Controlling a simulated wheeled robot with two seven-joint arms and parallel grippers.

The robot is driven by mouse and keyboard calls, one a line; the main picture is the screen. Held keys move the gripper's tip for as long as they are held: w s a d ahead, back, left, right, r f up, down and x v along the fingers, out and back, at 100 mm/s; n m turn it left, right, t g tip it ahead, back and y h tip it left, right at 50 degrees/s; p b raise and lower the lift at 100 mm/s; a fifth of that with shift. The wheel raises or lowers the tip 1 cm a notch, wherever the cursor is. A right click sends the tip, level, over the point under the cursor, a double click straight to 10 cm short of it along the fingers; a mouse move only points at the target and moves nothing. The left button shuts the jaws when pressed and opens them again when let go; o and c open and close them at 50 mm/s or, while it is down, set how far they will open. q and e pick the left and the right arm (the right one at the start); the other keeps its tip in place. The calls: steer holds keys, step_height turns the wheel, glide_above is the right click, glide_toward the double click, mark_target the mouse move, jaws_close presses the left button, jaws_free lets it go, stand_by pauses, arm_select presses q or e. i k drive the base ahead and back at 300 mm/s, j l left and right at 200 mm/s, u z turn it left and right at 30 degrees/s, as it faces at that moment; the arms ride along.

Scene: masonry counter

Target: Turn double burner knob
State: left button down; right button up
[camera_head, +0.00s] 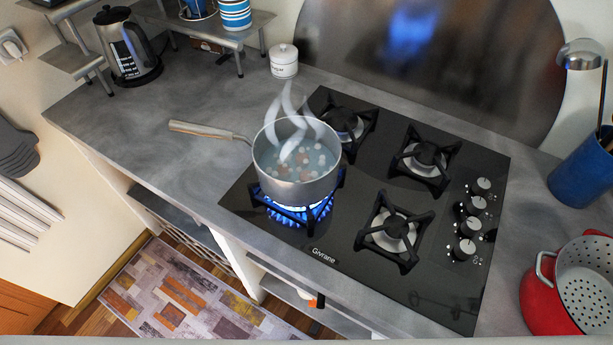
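A black gas cooktop (330,252) is set in the grey counter. Several silver knobs stand in a column near its right edge: the top knob (483,185), one below it (476,204), another (470,226) and the bottom knob (464,248). The front left burner (297,212) is lit with blue flames. A steel saucepan (296,185) with steaming, bubbling liquid and round pieces stands on it, its handle pointing left. The other burners (396,233) show no flame. Which knob is the double one I cannot tell. Neither of my grippers is in view.
A red colander pot (545,290) stands right of the cooktop, near the knobs. A blue utensil holder (583,170) is behind it. A white lidded jar (284,62) and a kettle (127,48) stand at the back left. The counter left of the saucepan is clear.

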mark_target(470, 227)
steer(key=z, duration=1.4)
